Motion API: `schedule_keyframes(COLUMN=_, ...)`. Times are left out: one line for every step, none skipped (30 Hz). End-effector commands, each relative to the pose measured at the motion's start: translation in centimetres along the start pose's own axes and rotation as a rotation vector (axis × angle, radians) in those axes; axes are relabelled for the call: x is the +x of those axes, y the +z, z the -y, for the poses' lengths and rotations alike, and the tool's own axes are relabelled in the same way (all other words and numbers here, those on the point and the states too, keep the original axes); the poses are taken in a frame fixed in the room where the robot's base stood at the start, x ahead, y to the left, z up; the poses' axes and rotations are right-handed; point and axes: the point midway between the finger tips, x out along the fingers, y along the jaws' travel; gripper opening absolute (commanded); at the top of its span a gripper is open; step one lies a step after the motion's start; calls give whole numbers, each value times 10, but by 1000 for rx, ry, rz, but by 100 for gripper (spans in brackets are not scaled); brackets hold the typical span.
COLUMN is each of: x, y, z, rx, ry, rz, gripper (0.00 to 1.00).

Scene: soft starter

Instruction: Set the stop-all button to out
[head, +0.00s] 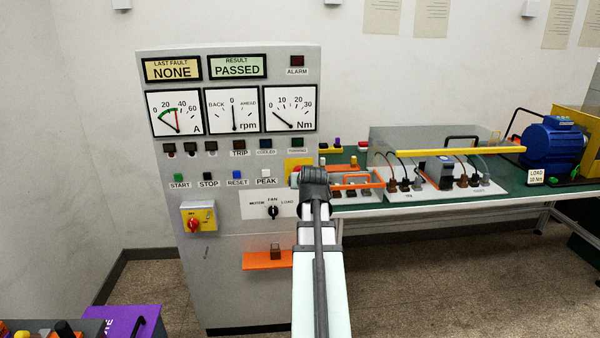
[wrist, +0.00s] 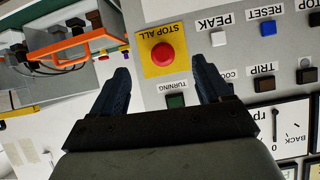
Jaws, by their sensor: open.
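The stop-all button is a red mushroom head (wrist: 163,54) on a yellow square plate labelled STOP ALL (wrist: 182,67), seen upside down in the wrist view. In the head view, the yellow plate (head: 298,162) shows at the right edge of the grey panel, with most of the button behind my arm. My gripper (wrist: 160,75) is open and empty. Its two dark fingers point at the panel, one on each side of the button in the wrist view. I cannot tell how far the fingertips are from it, or whether the button is in or out.
Beside the plate are the white PEAK button (wrist: 219,39) and the TURNING lamp (wrist: 176,101). An orange rail (wrist: 75,46) stands on the bench right of the panel. A clear cover with a yellow bar (head: 455,151) and a blue motor (head: 550,145) stand farther right.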

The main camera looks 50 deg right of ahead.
Motion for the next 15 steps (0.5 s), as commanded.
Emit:
schedule_keyframes(x=0, y=-7, z=0, rx=-8, ry=-1, rz=-36, gripper=77)
schedule_keyframes(x=0, y=-11, z=0, rx=-12, ry=0, rz=-55, gripper=77)
schedule_keyframes(x=0, y=-16, z=0, rx=-19, ry=0, rz=-78, gripper=77)
schedule_keyframes(x=-1, y=-19, z=0, rx=-25, ry=2, rz=-94, gripper=77)
schedule_keyframes(x=-1, y=-21, z=0, rx=-30, ry=3, rz=-106, gripper=77)
schedule_keyframes(x=-1, y=-24, z=0, rx=-36, ry=5, rz=-120, gripper=77)
schedule_keyframes(x=0, y=-25, z=-1, rx=-41, ry=6, rz=-127, gripper=77)
schedule_keyframes(x=0, y=-26, z=-1, rx=-46, ry=7, rz=-131, gripper=77)
schedule_keyframes(x=2, y=-27, z=-1, rx=-53, ry=8, rz=-130, gripper=77)
schedule_keyframes(x=4, y=-27, z=-1, rx=-55, ry=8, rz=-129, gripper=77)
schedule_keyframes(x=7, y=-27, z=-1, rx=-56, ry=8, rz=-129, gripper=77)
schedule_keyframes(x=12, y=-28, z=-1, rx=-56, ry=8, rz=-129, gripper=77)
schedule_keyframes(x=15, y=-29, z=-1, rx=-55, ry=8, rz=-129, gripper=77)
schedule_keyframes(x=19, y=-30, z=-1, rx=-55, ry=8, rz=-129, gripper=77)
schedule_keyframes(x=26, y=-30, z=-1, rx=-55, ry=8, rz=-128, gripper=77)
